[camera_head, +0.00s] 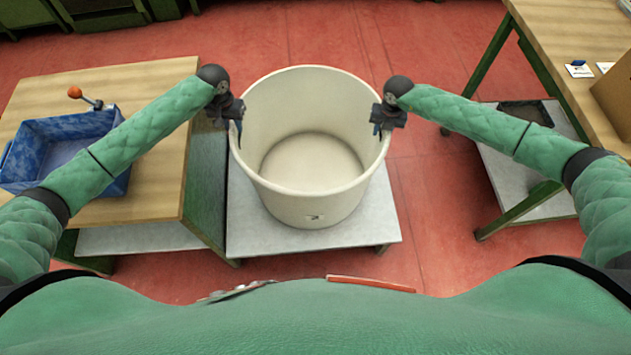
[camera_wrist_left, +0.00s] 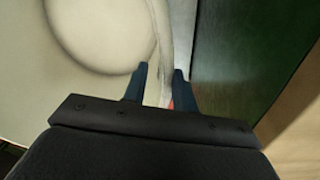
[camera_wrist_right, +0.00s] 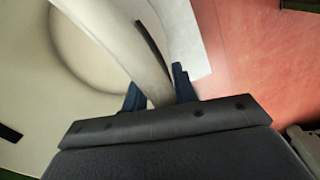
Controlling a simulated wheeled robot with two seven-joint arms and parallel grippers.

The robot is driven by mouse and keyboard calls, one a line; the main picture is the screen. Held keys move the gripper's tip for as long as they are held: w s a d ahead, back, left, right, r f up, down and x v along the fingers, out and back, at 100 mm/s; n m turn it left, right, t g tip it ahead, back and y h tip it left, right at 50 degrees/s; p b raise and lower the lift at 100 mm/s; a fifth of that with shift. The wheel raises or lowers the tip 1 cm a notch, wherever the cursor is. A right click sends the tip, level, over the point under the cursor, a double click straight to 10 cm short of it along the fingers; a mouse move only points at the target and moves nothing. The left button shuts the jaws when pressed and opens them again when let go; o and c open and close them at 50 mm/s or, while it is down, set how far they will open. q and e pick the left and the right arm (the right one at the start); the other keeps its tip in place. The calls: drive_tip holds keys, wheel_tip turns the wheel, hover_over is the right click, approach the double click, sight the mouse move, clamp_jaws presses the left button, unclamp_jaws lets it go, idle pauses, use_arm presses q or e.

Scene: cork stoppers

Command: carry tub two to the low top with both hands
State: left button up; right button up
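A large cream round tub (camera_head: 312,205) stands upright and empty on a pale low top (camera_head: 240,225), with a small dark mark on its near side, too small to read. My left gripper (camera_head: 238,125) is at its left rim; in the left wrist view its fingers (camera_wrist_left: 160,88) straddle the tub wall (camera_wrist_left: 158,40), with a narrow gap showing on the outer side. My right gripper (camera_head: 378,125) is at the right rim; in the right wrist view the wall (camera_wrist_right: 120,45) passes between its fingers (camera_wrist_right: 158,92). I cannot tell whether these press on it.
A wooden table (camera_head: 150,160) with a blue bin (camera_head: 60,150) and an orange-knobbed handle (camera_head: 75,92) stands close on the left. Another wooden bench (camera_head: 570,30) carries a cardboard box (camera_head: 615,90); a low pale shelf (camera_head: 510,185) is beneath. Red floor (camera_head: 430,200) is clear right of the tub.

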use_arm(q)
drive_tip(key=r, duration=0.3)
drive_tip(key=shift+w+a+r, duration=0.2)
drive_tip(key=shift+r, duration=0.2)
use_arm(e)
drive_tip(key=shift+a+r, duration=0.1)
drive_tip(key=shift+r, duration=0.1)
use_arm(q)
drive_tip(key=shift+d+r, duration=0.1)
drive_tip(key=shift+r, duration=0.4)
use_arm(e)
drive_tip(key=shift+r, duration=0.1)
use_arm(q)
drive_tip(key=shift+r, duration=0.1)
use_arm(e)
drive_tip(key=r, duration=1.1)
drive_tip(key=shift+d+r, duration=0.4)
drive_tip(key=shift+s+f, duration=0.1)
